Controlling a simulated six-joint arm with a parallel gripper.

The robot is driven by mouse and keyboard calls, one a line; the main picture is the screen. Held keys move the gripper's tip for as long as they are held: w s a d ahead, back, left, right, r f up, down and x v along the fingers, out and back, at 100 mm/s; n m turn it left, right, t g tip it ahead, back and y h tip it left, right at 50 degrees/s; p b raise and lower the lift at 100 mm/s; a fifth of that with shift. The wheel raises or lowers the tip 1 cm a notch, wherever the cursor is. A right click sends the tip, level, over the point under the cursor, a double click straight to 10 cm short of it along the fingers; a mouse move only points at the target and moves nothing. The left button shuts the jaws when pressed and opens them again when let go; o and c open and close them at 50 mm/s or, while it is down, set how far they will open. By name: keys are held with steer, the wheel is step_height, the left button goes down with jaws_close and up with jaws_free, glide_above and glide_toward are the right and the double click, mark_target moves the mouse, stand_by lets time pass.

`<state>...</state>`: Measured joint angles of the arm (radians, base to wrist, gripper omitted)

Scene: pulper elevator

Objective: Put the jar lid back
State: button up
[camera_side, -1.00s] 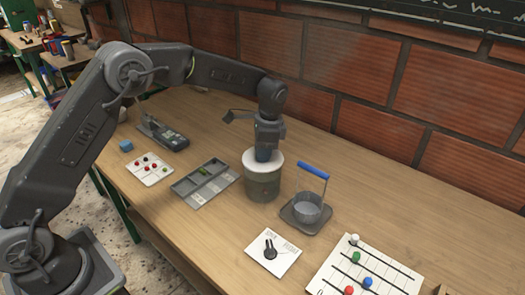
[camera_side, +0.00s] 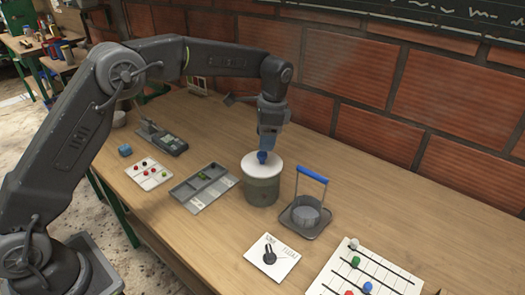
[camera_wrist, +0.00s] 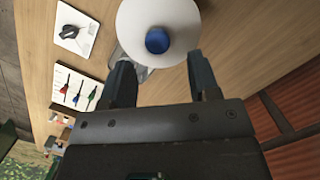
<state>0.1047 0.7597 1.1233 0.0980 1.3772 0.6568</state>
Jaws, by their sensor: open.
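The jar (camera_side: 262,190) is a dark grey-green cylinder standing upright on the wooden table. Its white round lid (camera_side: 251,172) lies on top of it, with a blue knob (camera_side: 262,157) in the middle. In the wrist view the white lid (camera_wrist: 184,18) and its blue knob (camera_wrist: 157,40) show just beyond the fingers. My gripper (camera_side: 267,146) is above the knob, pointing down. In the wrist view its two fingers (camera_wrist: 162,82) stand apart with nothing between them. I cannot tell whether the lid is fully seated on the rim.
A basket with a blue handle (camera_side: 313,174) stands close on the jar's right. A grey compartment tray (camera_side: 188,190) lies on its left. A dial card (camera_side: 285,262) and a board with coloured sliders (camera_side: 338,262) are in front. Brick wall stands behind.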

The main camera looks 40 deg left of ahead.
steer(key=r, duration=0.5)
steer(key=shift+w+d+r, duration=0.25)
steer(key=shift+d+r, duration=0.05)
steer(key=shift+r, duration=0.05)
steer(key=s+a+r+n+t, duration=0.2)
steer(key=s+r, duration=0.3)
steer(key=s, duration=0.3)
steer(key=s+a+r+n+t, duration=0.1)
steer(key=s+r+n+t, duration=0.1)
steer(key=s+r, duration=0.45)
steer(key=s+a+f+n+t+h, duration=0.1)
steer(key=s+f+n, duration=0.4)
steer(key=s, duration=1.3)
steer(key=shift+s+a+f+t, duration=0.15)
steer(key=shift+a+f+t, duration=0.05)
steer(key=shift+f+t, duration=0.7)
